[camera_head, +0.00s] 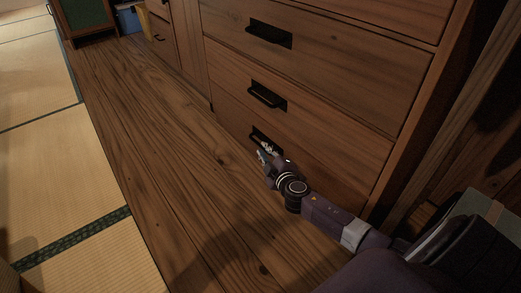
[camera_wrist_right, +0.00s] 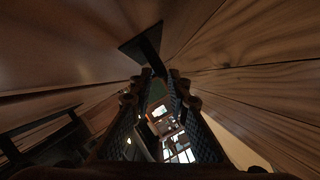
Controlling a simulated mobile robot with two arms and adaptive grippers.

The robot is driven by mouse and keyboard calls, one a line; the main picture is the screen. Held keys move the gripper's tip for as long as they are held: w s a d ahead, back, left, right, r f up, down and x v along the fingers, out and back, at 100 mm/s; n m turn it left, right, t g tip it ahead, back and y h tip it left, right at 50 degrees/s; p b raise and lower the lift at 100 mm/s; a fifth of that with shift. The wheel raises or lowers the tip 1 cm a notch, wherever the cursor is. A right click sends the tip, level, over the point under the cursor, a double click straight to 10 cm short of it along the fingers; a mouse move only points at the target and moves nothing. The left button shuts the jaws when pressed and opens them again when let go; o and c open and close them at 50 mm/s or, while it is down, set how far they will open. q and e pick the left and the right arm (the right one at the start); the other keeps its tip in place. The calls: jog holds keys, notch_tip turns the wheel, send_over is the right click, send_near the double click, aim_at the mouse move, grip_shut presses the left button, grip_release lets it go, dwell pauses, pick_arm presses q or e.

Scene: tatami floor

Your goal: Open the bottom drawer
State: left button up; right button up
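The bottom drawer (camera_head: 332,165) of the wooden cabinet is low at the cabinet's foot and looks flush with the front. Its black handle (camera_head: 262,139) sits in a dark recess, partly hidden by my gripper. My right gripper (camera_head: 264,153) is at this handle, low over the floorboards. In the right wrist view, the two fingers of my right gripper (camera_wrist_right: 159,76) stand apart with a narrow gap. The dark handle (camera_wrist_right: 150,45) reaches down to the fingertips; firm contact is not clear. My left gripper is not in view.
Drawers with black handles (camera_head: 267,97) (camera_head: 270,34) are above, looking closed. The wooden floor (camera_head: 165,150) in front is clear, with tatami mats (camera_head: 60,185) to the left. A blue box (camera_head: 130,20) stands at the back left. The cabinet's side post (camera_head: 425,115) is at right.

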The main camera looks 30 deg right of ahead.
aim_at(261, 146)
jog(key=shift+b+x, duration=0.75)
jog(key=shift+x, duration=1.25)
jog(key=shift+f, duration=0.1)
grip_shut()
